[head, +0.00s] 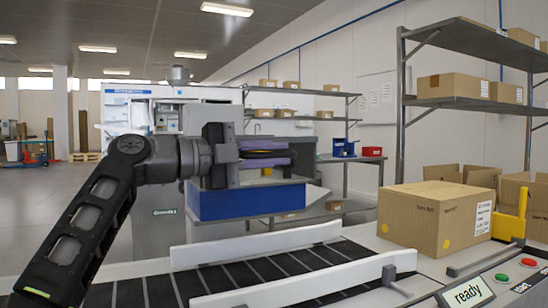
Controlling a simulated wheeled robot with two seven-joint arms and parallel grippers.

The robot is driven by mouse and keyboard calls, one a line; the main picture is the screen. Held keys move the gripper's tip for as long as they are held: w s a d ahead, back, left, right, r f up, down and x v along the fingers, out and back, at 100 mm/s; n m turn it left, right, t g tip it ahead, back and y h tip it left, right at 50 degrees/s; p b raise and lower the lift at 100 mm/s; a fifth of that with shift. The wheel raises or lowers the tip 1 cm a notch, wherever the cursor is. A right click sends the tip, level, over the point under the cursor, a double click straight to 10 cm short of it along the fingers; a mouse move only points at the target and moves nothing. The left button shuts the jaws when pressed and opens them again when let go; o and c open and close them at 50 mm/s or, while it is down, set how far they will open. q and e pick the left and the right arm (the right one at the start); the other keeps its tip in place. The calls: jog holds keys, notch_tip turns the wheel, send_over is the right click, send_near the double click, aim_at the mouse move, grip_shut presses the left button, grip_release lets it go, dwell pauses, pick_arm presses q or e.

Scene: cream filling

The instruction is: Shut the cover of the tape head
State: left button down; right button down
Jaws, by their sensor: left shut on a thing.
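My left gripper (262,157) comes in from the left and is shut on a purple piece (262,144) with a dark band across its middle. The piece is level, just above a blue box-shaped unit (250,202) over the conveyor. The dark gripper parts hide some of the piece, and I cannot tell whether it is the tape head's cover. I cannot tell whether the piece touches the blue unit. My right gripper is not in view.
A conveyor (240,275) with white side rails (255,246) runs below. Shelves with cartons (452,86) stand behind. The conveyor belt is empty.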

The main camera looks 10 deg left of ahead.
aim_at(245, 158)
pick_arm(q)
jog(key=shift+w+f, duration=0.1)
jog(key=shift+f, duration=0.05)
jog(key=c, duration=1.5)
grip_release()
jog(key=shift+o, duration=0.2)
jog(key=shift+a, duration=0.1)
jog(key=b+v, duration=0.1)
jog(key=v, duration=0.6)
jog(key=shift+a+f+b, duration=0.1)
jog(key=shift+a+b, duration=0.1)
jog(key=shift+b, duration=0.15)
jog(key=shift+s+a, duration=0.1)
jog(key=shift+s, duration=0.15)
